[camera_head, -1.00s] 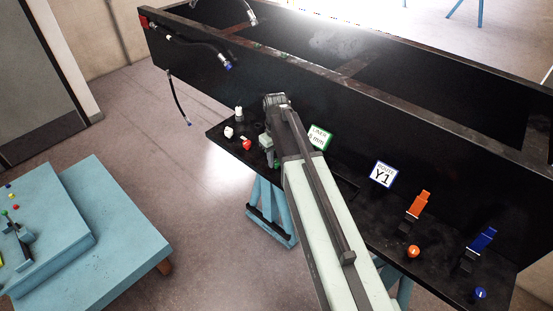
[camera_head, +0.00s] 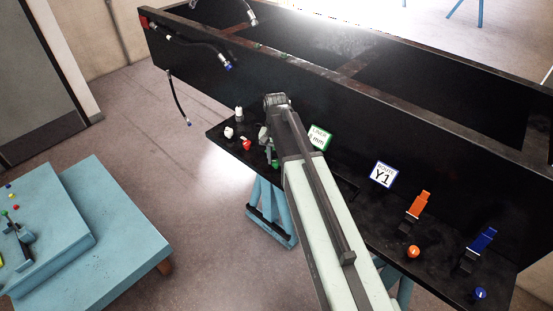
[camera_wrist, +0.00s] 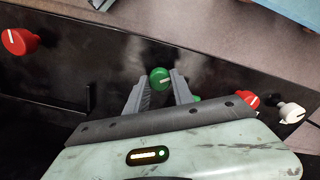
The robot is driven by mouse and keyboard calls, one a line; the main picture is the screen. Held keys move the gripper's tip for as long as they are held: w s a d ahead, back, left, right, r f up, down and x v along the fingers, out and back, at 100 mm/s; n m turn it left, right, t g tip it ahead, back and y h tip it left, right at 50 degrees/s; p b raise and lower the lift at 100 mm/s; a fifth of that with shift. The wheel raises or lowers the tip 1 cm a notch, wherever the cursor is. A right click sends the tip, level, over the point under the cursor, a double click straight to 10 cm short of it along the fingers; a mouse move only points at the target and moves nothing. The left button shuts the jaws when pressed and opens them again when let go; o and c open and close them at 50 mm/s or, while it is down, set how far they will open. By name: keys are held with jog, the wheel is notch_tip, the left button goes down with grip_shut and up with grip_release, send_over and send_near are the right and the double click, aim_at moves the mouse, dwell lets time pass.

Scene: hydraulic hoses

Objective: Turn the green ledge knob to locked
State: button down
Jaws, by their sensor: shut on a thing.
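The round green ledge knob (camera_wrist: 160,78) shows between the fingertips of my gripper (camera_wrist: 161,80) in the wrist view. My gripper is shut on it, one finger on each side. A white pointer line crosses the knob's face, close to level and slightly tilted in that view. A second green part (camera_wrist: 196,98) shows just behind the right finger, mostly hidden. In the head view my gripper (camera_head: 268,143) is low over the left part of the black ledge (camera_head: 345,205), and only a bit of green (camera_head: 275,163) shows beside it.
A red knob (camera_wrist: 250,100) and a white knob (camera_wrist: 292,112) are right of my gripper in the wrist view; another red knob (camera_wrist: 20,40) is far left. Orange (camera_head: 413,251) and blue (camera_head: 480,293) knobs stand on the ledge's right end. A black wall (camera_head: 400,125) rises behind.

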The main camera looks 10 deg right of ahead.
aim_at(276, 161)
jog(key=m, duration=0.3)
jog(key=shift+w+m, duration=0.1)
jog(key=shift+m, duration=2)
jog(key=c, duration=1.1)
grip_release()
notch_tip(276, 161, up, 8)
jog(key=p, duration=0.8)
jog(key=shift+f, duration=0.1)
